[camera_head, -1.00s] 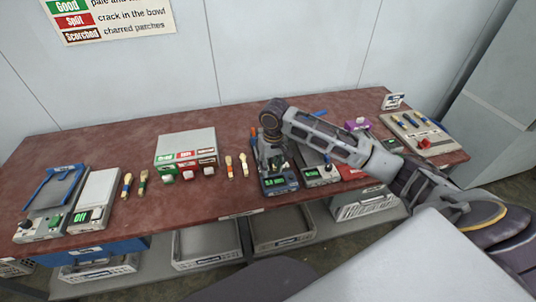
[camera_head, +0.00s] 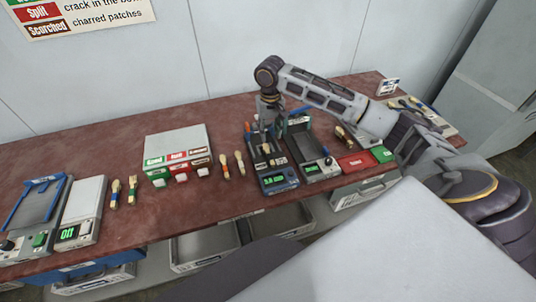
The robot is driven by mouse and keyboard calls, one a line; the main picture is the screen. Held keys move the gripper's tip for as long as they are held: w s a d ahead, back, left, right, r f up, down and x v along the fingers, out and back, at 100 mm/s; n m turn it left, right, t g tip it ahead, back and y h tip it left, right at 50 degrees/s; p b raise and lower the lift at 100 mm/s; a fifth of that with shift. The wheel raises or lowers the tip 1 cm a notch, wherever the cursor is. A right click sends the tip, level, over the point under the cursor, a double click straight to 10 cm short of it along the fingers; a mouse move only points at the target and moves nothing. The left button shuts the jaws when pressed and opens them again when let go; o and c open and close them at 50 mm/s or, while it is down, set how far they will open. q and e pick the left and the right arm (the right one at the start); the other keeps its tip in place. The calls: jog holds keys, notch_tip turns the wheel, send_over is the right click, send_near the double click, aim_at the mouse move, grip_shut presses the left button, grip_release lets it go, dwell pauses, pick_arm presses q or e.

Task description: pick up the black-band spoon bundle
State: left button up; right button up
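A small tan spoon bundle with a dark band (camera_head: 345,137) lies on the red-brown table, right of the two dark devices and close to my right forearm. The band looks black or dark brown; it is too small to be sure. My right gripper (camera_head: 270,130) points down over the left dark device (camera_head: 278,180), which has a green display. A pale spoon end (camera_head: 267,148) shows on that device just under the fingers. I cannot tell whether the fingers touch it or how far they are apart. My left gripper is not in view.
A second dark device (camera_head: 312,155), red and green blocks (camera_head: 356,161) and a tray (camera_head: 428,115) are right.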

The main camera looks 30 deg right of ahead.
send_over(270, 156)
jog(key=shift+f, duration=4.35)
jog(key=shift+f, duration=2.6)
grip_shut()
